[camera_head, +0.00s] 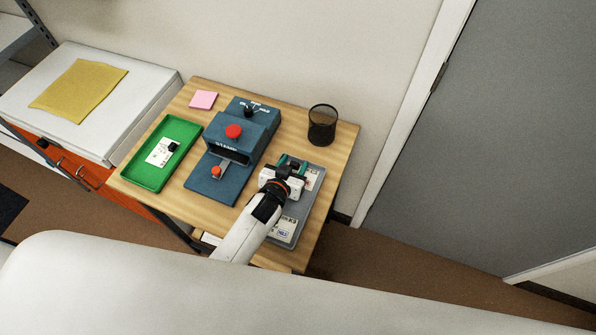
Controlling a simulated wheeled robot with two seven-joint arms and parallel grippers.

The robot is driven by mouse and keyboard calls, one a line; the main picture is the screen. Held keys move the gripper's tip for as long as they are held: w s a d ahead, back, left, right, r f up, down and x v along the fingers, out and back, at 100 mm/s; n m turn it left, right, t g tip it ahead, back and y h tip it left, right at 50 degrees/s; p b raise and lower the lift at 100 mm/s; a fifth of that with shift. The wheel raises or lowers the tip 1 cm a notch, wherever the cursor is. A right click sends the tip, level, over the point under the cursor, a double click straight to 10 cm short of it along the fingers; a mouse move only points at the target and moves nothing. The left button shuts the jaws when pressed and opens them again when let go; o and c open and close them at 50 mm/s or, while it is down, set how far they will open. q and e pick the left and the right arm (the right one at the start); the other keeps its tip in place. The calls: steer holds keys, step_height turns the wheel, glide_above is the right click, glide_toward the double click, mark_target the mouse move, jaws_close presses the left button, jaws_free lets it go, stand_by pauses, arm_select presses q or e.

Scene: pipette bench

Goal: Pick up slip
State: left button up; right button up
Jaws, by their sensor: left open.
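My left gripper (293,164) is open, with teal fingertips, over the far part of a grey tray (301,208) at the right of the wooden table. Printed white slips lie in that tray. One slip (284,230) shows near its front end, and part of another slip (310,178) shows beside the fingers. My gripper and forearm hide much of the tray, and I cannot tell whether the fingers touch a slip. Another white slip (158,155) lies in a green tray (150,180) at the left, with a small black object on it. My right gripper is not in view.
A blue device (212,190) with red knobs stands between the trays. A black mesh cup (322,125) and pink notes (203,99) are at the table's back. A yellow cloth (80,84) lies on a white surface at left. Bare wood (285,128) shows behind the gripper.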

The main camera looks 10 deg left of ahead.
arm_select(q)
jaws_close()
stand_by(0.3)
